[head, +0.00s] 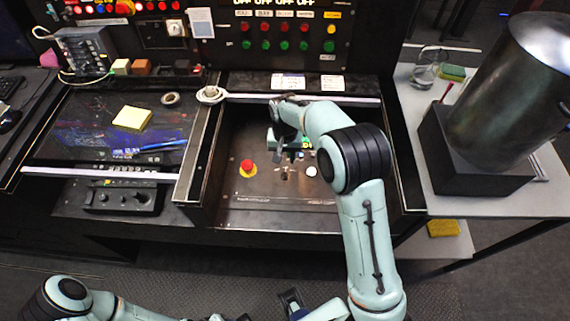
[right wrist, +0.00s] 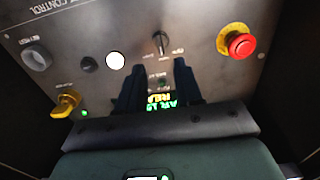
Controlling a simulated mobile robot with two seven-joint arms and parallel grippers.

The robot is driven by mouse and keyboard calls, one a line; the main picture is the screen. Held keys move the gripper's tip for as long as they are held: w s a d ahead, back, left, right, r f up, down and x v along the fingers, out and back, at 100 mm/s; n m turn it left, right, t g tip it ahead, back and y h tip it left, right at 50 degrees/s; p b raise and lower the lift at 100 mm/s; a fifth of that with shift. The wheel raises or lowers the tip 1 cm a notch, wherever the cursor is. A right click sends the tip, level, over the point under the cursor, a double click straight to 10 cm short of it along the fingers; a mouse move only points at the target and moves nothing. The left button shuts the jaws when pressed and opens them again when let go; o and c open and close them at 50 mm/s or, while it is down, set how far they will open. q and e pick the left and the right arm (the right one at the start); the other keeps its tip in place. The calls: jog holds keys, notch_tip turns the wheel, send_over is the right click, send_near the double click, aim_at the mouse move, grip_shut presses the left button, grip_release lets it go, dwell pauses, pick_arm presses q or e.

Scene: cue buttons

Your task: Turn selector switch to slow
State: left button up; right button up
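A small lever switch (right wrist: 160,42) with unreadable small labels stands on the grey control panel (right wrist: 95,28). It lies just beyond the fingertips of my right gripper (right wrist: 158,75), whose two dark fingers are apart with nothing between them. In the head view my right gripper (head: 288,150) hangs over the recessed panel (head: 262,190) and hides part of it. A yellow selector knob (right wrist: 67,103) is on the panel at the left of the right wrist view. Which switch carries the slow mark cannot be read. My left arm shows at the bottom left of the head view; its fingers are not clear.
A red button on a yellow base (right wrist: 240,45) sits on the panel; it also shows in the head view (head: 247,168). A white button (right wrist: 116,60) and a grey knob (right wrist: 36,57) are nearby. Dark walls (head: 208,150) surround the recess.

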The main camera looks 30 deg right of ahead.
notch_tip(320, 180, up, 5)
jog(key=shift+r, duration=0.15)
dwell(0.6)
